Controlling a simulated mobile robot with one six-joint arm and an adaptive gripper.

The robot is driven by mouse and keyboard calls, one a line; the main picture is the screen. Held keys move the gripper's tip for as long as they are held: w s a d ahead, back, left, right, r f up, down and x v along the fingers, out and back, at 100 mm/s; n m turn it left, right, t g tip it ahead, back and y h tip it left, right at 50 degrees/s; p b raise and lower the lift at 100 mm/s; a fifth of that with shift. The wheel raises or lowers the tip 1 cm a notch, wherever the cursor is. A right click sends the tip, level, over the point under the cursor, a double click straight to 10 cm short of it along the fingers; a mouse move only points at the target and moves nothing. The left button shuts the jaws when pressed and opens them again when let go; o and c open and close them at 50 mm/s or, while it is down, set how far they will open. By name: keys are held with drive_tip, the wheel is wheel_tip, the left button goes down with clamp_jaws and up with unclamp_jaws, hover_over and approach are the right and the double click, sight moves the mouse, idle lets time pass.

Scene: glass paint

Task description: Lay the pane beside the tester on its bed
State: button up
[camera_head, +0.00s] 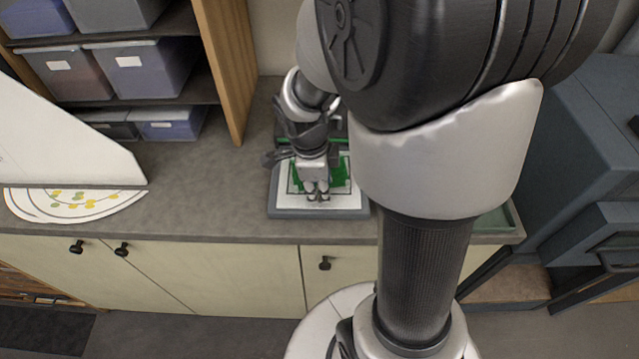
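My gripper (318,197) points down over a low grey-rimmed bed (290,213) on the counter. The bed has a pale top with a dark outline. Green patches (341,172) show on both sides of my gripper, over the pale top; they may be the pane, but its full outline is hidden. Dark parts with a green strip stand behind the bed, possibly the tester, mostly covered by my wrist. The fingertips are small and close together; I cannot tell whether they hold anything or touch the surface.
A round white sheet with coloured dots (75,203) lies at the counter's left, under a large white panel (60,140). A green-edged tray (497,218) sits at the right, partly behind my arm. Shelves hold storage bins (150,75). Grey counter (205,190) between sheet and bed is clear.

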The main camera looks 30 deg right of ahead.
drive_tip(key=o, duration=1.2)
wheel_tip(320, 180, up, 11)
drive_tip(key=a, duration=0.2)
drive_tip(key=s+a+r+n+t+y, duration=0.1)
drive_tip(key=s+a+n, duration=0.3)
drive_tip(key=n, duration=0.8)
drive_tip(key=s+a+r+n+t, duration=0.2)
drive_tip(key=s+a+n, duration=0.3)
drive_tip(key=n, duration=0.8)
drive_tip(key=s+r, duration=0.1)
drive_tip(key=s, duration=0.2)
drive_tip(key=shift+s+a+r+t+y, duration=0.2)
drive_tip(key=shift+s+r+t+y, duration=0.05)
drive_tip(key=shift+s+t+y, duration=0.15)
